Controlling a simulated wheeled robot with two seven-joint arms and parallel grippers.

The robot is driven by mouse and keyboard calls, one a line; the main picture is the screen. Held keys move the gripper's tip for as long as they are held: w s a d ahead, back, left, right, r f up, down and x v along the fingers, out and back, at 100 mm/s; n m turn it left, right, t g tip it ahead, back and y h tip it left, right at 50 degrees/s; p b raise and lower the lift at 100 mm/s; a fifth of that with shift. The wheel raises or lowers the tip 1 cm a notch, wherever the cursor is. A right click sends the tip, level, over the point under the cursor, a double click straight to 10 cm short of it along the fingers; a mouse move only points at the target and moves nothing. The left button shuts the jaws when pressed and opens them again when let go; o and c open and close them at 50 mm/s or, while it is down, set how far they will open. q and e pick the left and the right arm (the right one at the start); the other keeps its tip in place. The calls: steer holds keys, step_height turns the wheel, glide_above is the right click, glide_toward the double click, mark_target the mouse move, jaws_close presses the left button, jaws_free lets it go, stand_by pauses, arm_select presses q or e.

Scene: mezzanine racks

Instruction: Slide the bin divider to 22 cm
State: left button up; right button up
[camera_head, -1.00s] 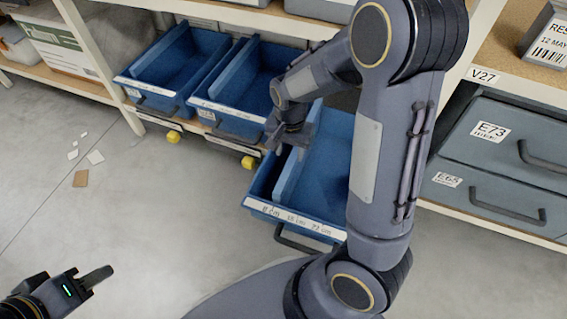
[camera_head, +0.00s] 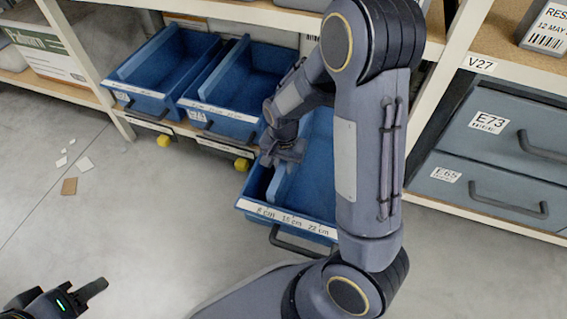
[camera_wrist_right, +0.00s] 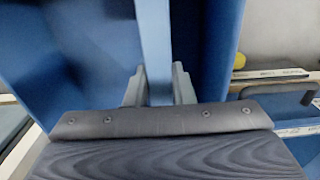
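The pulled-out blue bin (camera_head: 318,187) has a front label strip (camera_head: 290,219) reading 8 cm, 15 cm and 22 cm. Its thin blue divider (camera_head: 276,184) stands upright, with its front end between the 8 and 15 cm marks. My right gripper (camera_head: 284,156) is at the divider's top edge. In the right wrist view, the fingers of this gripper (camera_wrist_right: 159,88) are on both sides of the divider (camera_wrist_right: 155,40) and appear closed on it; the fingertips are partly hidden. My left gripper (camera_head: 95,289) is low at left over the floor, empty, its opening unclear.
Grey drawers (camera_head: 500,135) stand at right.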

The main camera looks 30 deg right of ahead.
jaws_close()
steer(key=s+d+p, duration=0.1)
steer(key=s+d, duration=0.8)
steer(key=s, duration=0.2)
steer(key=shift+d+p, duration=0.15)
steer(key=shift+p, duration=0.25)
steer(key=o, duration=0.5)
jaws_free()
steer(key=shift+s+d, duration=0.1)
steer(key=shift+o, duration=0.2)
